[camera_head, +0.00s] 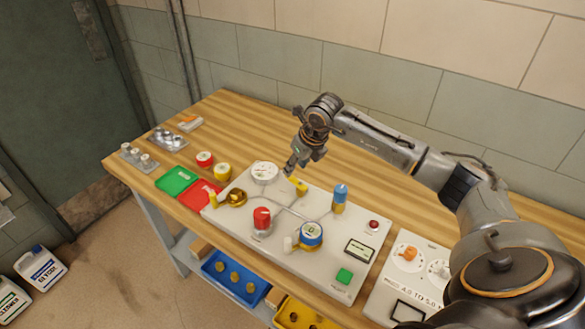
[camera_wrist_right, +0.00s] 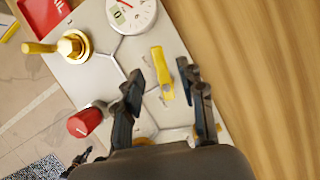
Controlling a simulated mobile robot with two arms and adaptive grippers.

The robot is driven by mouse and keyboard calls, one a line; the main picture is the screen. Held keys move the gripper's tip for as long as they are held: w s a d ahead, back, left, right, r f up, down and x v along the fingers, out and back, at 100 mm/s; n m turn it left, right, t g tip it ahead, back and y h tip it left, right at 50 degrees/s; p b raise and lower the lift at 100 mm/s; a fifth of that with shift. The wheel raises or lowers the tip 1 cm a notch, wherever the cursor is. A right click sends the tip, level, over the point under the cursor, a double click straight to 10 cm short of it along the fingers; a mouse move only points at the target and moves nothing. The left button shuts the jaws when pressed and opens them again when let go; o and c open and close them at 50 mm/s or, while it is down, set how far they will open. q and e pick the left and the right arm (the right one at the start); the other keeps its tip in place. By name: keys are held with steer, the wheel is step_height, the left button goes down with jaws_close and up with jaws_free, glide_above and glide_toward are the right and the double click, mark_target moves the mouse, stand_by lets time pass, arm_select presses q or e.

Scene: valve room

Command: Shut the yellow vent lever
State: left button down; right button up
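A flat yellow lever (camera_head: 299,187) stands on the grey valve panel (camera_head: 336,262); the right wrist view shows this lever (camera_wrist_right: 162,73) between my right gripper's two fingers. My right gripper (camera_head: 291,167) is open, with gaps between the lever and both fingers; I cannot tell how far above the panel the tips are. A brass valve (camera_head: 236,197) with a yellow handle (camera_head: 213,200) is on the panel's left end, apart from the gripper. The lever's base is partly hidden in the head view. My left gripper is not in view.
Close around the lever are a round gauge (camera_head: 264,172), a red knob (camera_head: 262,217), a blue-topped cylinder (camera_head: 340,192) and a blue dial (camera_head: 310,233). Red and green mats (camera_head: 176,180) lie left. The wooden table behind the panel is clear.

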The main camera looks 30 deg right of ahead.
mark_target(292, 177)
steer(key=x, duration=0.3)
steer(key=shift+a+f+p, duration=0.1)
steer(key=shift+a+p, duration=0.05)
steer(key=shift+p, duration=0.2)
steer(key=shift+w+f, duration=0.25)
steer(key=shift+f, duration=0.1)
steer(key=shift+c, duration=0.4)
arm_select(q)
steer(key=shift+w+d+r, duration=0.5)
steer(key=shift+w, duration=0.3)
arm_select(e)
jaws_close()
